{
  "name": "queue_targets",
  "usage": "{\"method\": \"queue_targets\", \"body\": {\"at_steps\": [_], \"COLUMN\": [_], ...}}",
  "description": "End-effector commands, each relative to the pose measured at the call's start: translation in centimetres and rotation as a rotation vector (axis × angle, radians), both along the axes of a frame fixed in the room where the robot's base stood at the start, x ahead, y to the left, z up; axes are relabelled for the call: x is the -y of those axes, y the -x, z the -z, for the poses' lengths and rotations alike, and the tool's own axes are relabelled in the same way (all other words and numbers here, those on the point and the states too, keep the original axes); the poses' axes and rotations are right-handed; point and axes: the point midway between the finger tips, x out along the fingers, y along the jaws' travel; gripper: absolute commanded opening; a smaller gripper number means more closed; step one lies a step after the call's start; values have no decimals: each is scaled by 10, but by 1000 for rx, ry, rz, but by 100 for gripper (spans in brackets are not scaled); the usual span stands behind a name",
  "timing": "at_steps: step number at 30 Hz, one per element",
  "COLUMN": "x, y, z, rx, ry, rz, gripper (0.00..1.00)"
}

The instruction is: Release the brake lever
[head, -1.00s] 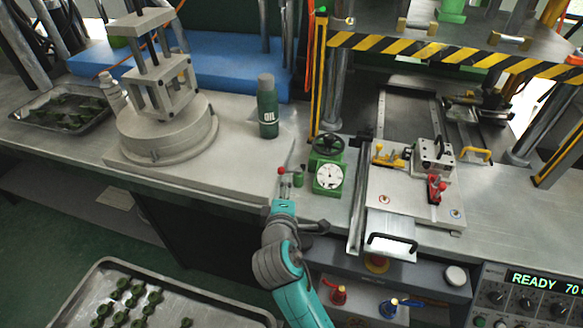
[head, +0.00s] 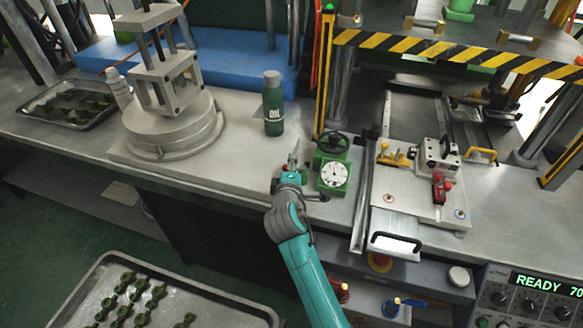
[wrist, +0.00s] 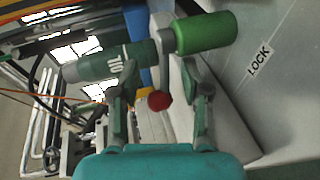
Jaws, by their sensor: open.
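The brake lever has a red ball knob (wrist: 159,101) on a grey arm. In the wrist view the arm runs up to a green cylinder (wrist: 207,32), beside a "LOCK" label (wrist: 259,61). My gripper (wrist: 161,76) is open, with one finger on each side of the knob. A gap shows between the knob and each finger. In the head view my gripper (head: 291,160) is at the lever, just left of the green dial unit (head: 333,174), and hides most of the lever.
A dark green oil bottle (head: 273,104) stands behind my gripper. Further right is a metal plate (head: 410,205) with clamps. A round grey fixture (head: 172,125) stands left.

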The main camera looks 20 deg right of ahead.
Motion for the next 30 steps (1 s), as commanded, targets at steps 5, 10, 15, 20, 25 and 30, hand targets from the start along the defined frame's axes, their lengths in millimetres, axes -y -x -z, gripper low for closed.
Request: {"method": "queue_targets", "body": {"at_steps": [5,10,15,20,25,30], "x": [0,0,-1,-2,-1,2], "y": [0,0,-1,-5,-11,-15], "z": [0,0,0,0,-1,0], "rx": [0,0,-2,-4,-1,-1], "ry": [0,0,0,1,1,0], "rz": [0,0,19,108,254,389], "gripper": [20,0,0,0,0,0]}}
